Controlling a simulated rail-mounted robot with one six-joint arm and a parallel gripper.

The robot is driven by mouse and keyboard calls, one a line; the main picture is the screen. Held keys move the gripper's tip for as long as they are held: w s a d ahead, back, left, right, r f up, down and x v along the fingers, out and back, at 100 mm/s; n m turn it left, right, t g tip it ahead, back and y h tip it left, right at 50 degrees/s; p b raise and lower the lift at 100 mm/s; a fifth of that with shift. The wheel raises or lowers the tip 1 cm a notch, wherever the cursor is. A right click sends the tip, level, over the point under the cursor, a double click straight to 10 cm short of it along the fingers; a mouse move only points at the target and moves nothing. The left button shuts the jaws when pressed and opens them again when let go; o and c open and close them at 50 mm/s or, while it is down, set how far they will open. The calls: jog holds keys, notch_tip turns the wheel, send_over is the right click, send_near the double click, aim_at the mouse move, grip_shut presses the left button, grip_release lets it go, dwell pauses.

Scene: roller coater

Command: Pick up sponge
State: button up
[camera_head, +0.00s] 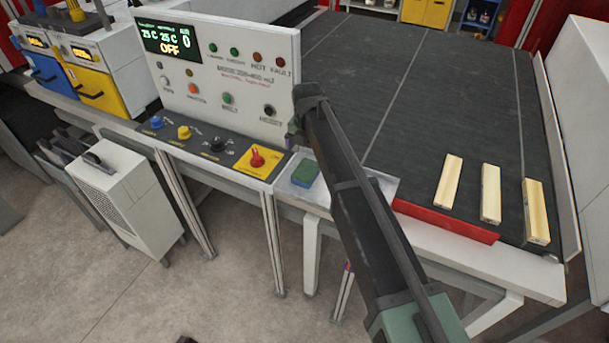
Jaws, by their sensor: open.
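A sponge (305,172), green on top with a blue side, lies on a pale metal tray (326,200) at the corner between the control panel and the dark conveyor. My dark arm crosses in front, just right of the sponge, and covers part of the tray. The sponge itself shows clearly. I cannot make out my gripper's fingers; only arm links show, with a small greenish part beside the control panel's right edge.
The control panel (215,75) with knobs and a red switch (257,158) stands left of the sponge. Three pale wooden blocks lie on the conveyor (440,100) at right, behind a red bar (445,220). A white heater-like unit (115,190) stands lower left.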

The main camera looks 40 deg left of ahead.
aim_at(306, 169)
notch_tip(306, 169, down, 10)
jog(key=b, duration=0.8)
jog(key=shift+a+b, duration=0.15)
jog(key=shift+b, duration=0.2)
jog(key=shift+r, duration=0.2)
jog(key=shift+c, duration=0.2)
jog(key=c, duration=1)
